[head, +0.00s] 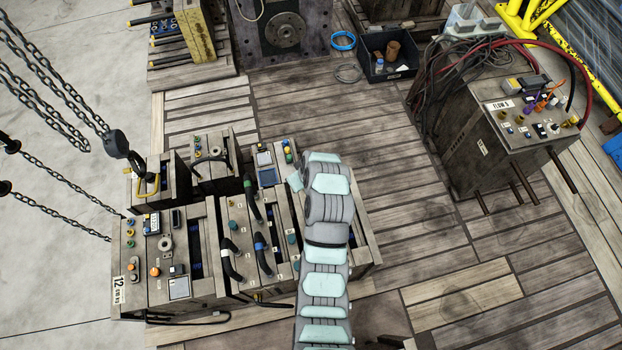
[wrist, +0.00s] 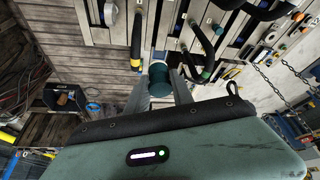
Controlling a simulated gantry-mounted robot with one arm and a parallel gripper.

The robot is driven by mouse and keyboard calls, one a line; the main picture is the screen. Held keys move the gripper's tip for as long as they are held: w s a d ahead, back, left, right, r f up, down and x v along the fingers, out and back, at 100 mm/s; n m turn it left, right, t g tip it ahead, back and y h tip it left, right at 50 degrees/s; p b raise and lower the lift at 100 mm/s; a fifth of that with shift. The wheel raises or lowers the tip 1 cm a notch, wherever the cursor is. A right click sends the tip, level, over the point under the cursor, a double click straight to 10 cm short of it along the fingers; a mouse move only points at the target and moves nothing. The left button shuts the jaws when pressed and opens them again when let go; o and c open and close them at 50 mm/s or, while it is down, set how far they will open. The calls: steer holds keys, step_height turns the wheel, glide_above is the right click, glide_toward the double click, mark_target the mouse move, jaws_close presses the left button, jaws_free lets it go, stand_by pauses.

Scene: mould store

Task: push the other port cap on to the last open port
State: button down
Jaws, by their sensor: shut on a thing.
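In the wrist view, my gripper (wrist: 161,90) is shut on a dark teal port cap (wrist: 160,72) with a pale end, held between the two grey fingers. In the head view my arm hides the gripper and the held cap. The mould (head: 180,285) beneath has black hoses with coloured collars. The held cap appears over the slatted top, near a hose; contact cannot be told. I cannot make out which port is open.
Hanging chains and a hook (head: 117,143) are at the left. A second block with hoses and cables (head: 515,140) stands at the right. A dark bin (head: 388,58) is at the back. Wooden floor between the blocks is clear.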

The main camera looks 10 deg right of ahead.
steer(key=w+a+b, duration=0.2)
steer(key=w+a, duration=0.2)
steer(key=a, duration=0.6)
steer(key=w+a+b, duration=0.2)
steer(key=w+a, duration=0.3)
steer(key=a, duration=0.4)
steer(key=w+a+b, duration=0.2)
steer(key=w+a, duration=0.2)
steer(key=a, duration=0.6)
steer(key=f+b, duration=2.7)
steer(key=f, duration=0.5)
steer(key=shift+w+f, duration=0.2)
steer(key=shift+f, duration=0.4)
stand_by(1.3)
